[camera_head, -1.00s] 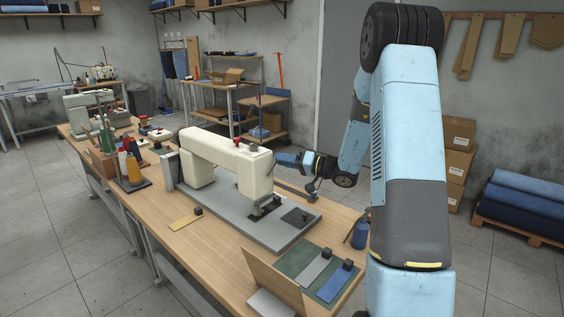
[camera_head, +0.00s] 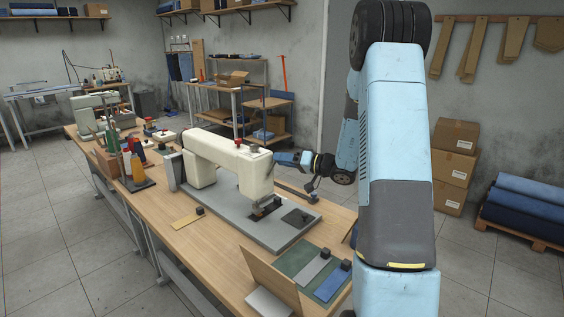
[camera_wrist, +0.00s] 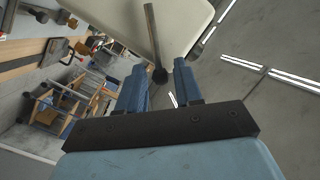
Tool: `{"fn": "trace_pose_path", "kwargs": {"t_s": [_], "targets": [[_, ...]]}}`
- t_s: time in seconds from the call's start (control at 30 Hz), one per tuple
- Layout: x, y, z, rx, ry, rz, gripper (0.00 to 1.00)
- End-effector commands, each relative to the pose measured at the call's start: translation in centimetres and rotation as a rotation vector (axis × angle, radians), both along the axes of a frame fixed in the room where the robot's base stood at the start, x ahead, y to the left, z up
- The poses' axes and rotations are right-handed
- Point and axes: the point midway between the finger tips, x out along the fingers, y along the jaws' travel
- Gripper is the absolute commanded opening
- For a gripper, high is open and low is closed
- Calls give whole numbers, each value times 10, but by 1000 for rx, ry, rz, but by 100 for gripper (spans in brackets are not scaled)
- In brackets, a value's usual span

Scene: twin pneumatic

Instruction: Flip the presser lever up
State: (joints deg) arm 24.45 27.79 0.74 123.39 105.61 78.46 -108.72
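The cream sewing machine (camera_head: 215,160) stands on a grey bed plate (camera_head: 217,208) on the wooden table. My gripper (camera_head: 279,157) is at the right side of the machine's head in the head view. In the wrist view my gripper (camera_wrist: 159,72) has its two blue fingers apart. The presser lever (camera_wrist: 153,38), a thin dark rod with a round black knob (camera_wrist: 160,75), hangs down in front of the cream machine body (camera_wrist: 182,22). The knob shows in the gap between the fingertips, without visible contact. The lever is hidden in the head view.
Thread cones (camera_head: 138,172), a green mat (camera_head: 297,263) with grey and blue pieces, and a wooden board (camera_head: 270,275) are on the table. A second machine (camera_head: 90,112) stands at the far end. Cardboard boxes (camera_head: 452,165) and blue fabric rolls (camera_head: 530,205) lie to the right.

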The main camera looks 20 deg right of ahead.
Motion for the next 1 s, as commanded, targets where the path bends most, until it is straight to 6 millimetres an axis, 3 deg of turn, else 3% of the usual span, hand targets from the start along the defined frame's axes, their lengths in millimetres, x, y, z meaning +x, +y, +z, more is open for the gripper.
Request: {"fn": "trace_pose_path", "kwargs": {"t_s": [0.37,1.0], "targets": [[-10,-12,0,-1,0,-2,34],[-86,-92,4,1,1,-1,34]]}}
